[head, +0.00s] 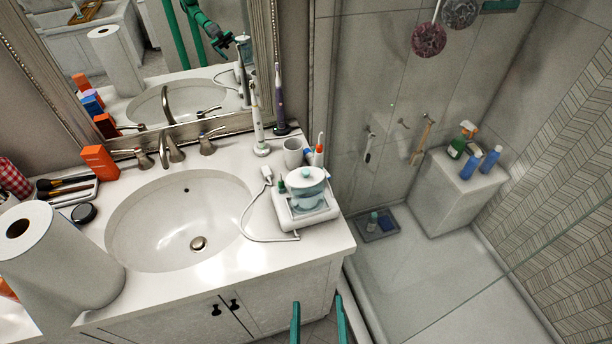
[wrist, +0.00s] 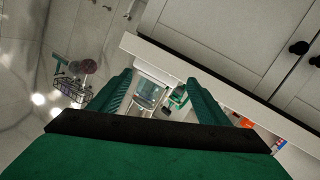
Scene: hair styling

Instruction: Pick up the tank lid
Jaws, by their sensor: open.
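The tank lid (head: 308,175) is a pale, rounded cover on top of the clear bluish water tank (head: 308,196). The tank sits in a white flosser base (head: 310,217) at the right end of the counter. My gripper (head: 318,306) shows as two green fingers at the bottom of the head view, in front of the counter and apart from the lid. The fingers are spread with nothing between them. In the wrist view, the tank (wrist: 149,92) shows in the distance between the open fingers; the lid is too small to make out clearly there.
A white hose and cord (head: 262,238) loop left of the flosser base toward the sink (head: 185,220). A cup (head: 293,152), small bottles and electric toothbrushes (head: 257,130) stand behind it. A shower glass panel rises to the right. A paper roll (head: 55,255) stands far left.

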